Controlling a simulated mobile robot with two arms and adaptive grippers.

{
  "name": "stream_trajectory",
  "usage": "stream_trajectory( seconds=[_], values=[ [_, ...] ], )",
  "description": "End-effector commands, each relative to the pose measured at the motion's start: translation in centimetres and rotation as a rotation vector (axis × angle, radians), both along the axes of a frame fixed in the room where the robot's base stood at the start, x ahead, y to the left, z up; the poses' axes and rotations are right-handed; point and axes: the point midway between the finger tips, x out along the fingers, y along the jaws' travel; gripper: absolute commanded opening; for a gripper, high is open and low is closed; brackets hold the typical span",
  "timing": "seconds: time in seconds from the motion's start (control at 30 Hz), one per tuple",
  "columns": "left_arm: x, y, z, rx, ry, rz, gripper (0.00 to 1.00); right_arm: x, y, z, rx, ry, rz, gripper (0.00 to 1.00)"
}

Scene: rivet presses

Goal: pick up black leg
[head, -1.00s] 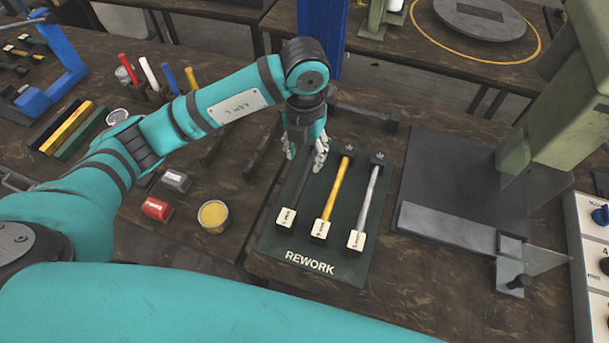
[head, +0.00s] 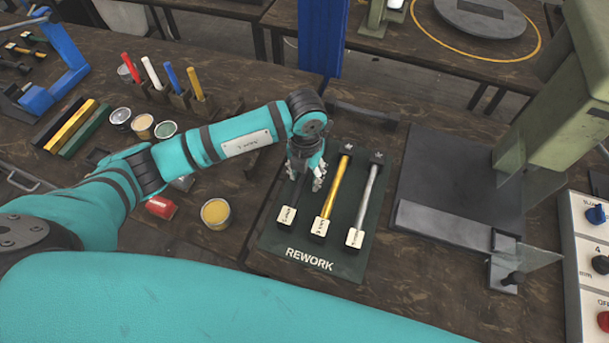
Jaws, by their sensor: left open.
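The black leg (head: 299,191) lies on the dark green REWORK mat (head: 338,267), leftmost of three legs, with a pale label block (head: 287,217) at its near end. Its far end is hidden by my left gripper. My left gripper (head: 306,182) is open and points down over the black leg's upper part. I cannot tell whether the fingers touch it. A yellow leg (head: 335,186) and a silver leg (head: 367,197) lie to its right on the same mat. My right gripper is not in view.
A green press with a dark base plate (head: 447,180) stands right of the mat. A control box (head: 590,262) is at the right edge. Left are a yellow tin (head: 215,213), a red block (head: 160,207) and coloured markers in holders. A blue post (head: 323,38) rises behind.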

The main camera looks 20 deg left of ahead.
Motion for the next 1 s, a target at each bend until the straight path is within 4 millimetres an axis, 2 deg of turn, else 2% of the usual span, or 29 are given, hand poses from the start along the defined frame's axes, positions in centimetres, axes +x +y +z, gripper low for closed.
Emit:
stream_trajectory(
  seconds=[0.03, 0.3, 0.37, 1.0],
  values=[
    [0.01, -0.01, 0.02, 0.000, 0.000, 0.000, 0.41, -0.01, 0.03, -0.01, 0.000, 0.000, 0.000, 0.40],
    [0.01, -0.01, 0.06, -0.001, 0.000, 0.000, 0.06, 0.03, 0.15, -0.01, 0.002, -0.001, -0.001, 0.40],
    [0.01, -0.01, 0.06, -0.001, 0.000, 0.000, 0.00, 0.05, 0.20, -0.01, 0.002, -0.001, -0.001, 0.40],
    [0.05, -0.02, 0.14, -0.001, -0.001, 0.000, 0.00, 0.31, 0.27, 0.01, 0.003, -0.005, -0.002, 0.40]
  ],
)
